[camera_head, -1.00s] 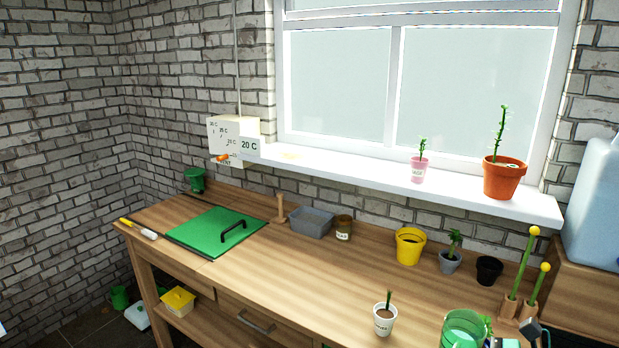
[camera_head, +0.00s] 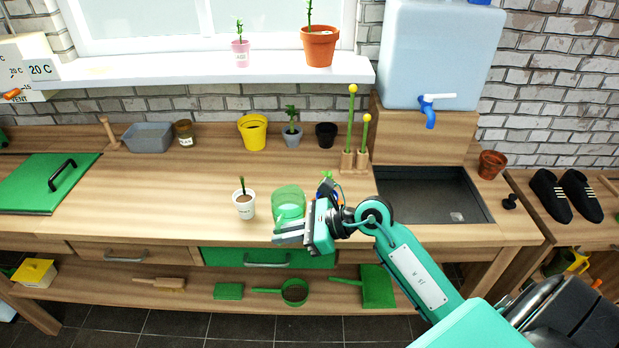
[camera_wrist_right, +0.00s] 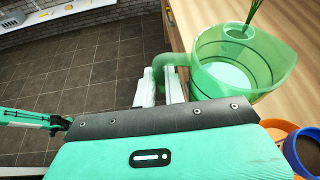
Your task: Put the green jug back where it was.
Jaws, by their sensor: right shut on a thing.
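The green jug (camera_head: 288,203) is translucent, with pale contents visible inside. It is upright at the front of the wooden bench, just right of a white potted cutting. My right gripper (camera_head: 284,233) is at its front side. In the right wrist view, the jug (camera_wrist_right: 240,68) is on the right, and my right gripper's fingers (camera_wrist_right: 160,86) are shut on its handle. I cannot tell whether its base touches the bench. My left gripper is not visible in the head view; a teal arm part of mine shows at the left of the wrist view.
The white cup with a cutting (camera_head: 244,206) stands close left of the jug. Small coloured items (camera_head: 331,192) stand close right, partly hidden by my gripper. A dark sink tray (camera_head: 432,194) lies farther right. Bare bench (camera_head: 165,190) stretches left toward the green board (camera_head: 40,184).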

